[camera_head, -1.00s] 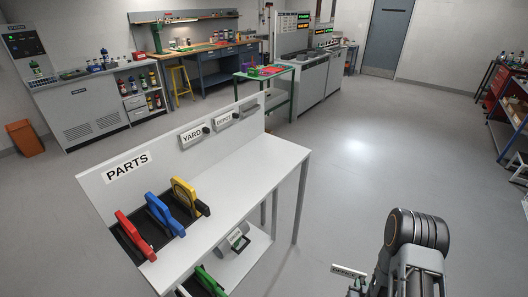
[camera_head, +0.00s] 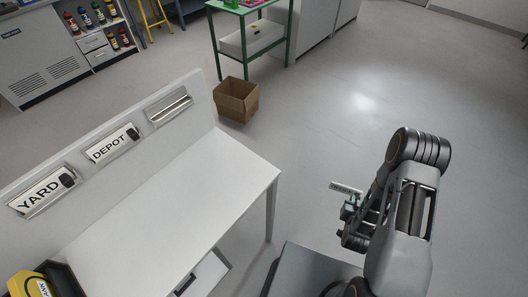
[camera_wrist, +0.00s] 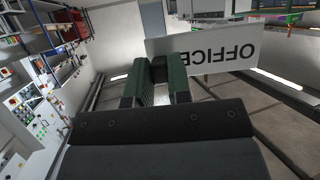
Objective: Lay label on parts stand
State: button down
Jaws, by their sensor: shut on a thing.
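My gripper (camera_head: 350,203) is shut on a white label (camera_head: 345,188), held in the air to the right of the parts stand. In the wrist view my gripper (camera_wrist: 160,72) grips the label (camera_wrist: 245,47) near its left part, and its word OFFICE appears upside down. The white parts stand (camera_head: 175,205) is at lower left, with a clear flat top. Labels YARD (camera_head: 42,194) and DEPOT (camera_head: 112,147) sit in holders on its back panel. A third holder (camera_head: 168,106) to their right is empty.
A yellow part (camera_head: 35,285) stands at the lower left corner. A cardboard box (camera_head: 236,101) is on the floor behind the stand. A green-framed table (camera_head: 250,40) and grey cabinets (camera_head: 40,65) are at the back. The floor to the right is clear.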

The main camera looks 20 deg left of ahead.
aim_at(193, 221)
jog(key=i, duration=2.1)
jog(key=z, duration=5.95)
jog(key=i, duration=0.5)
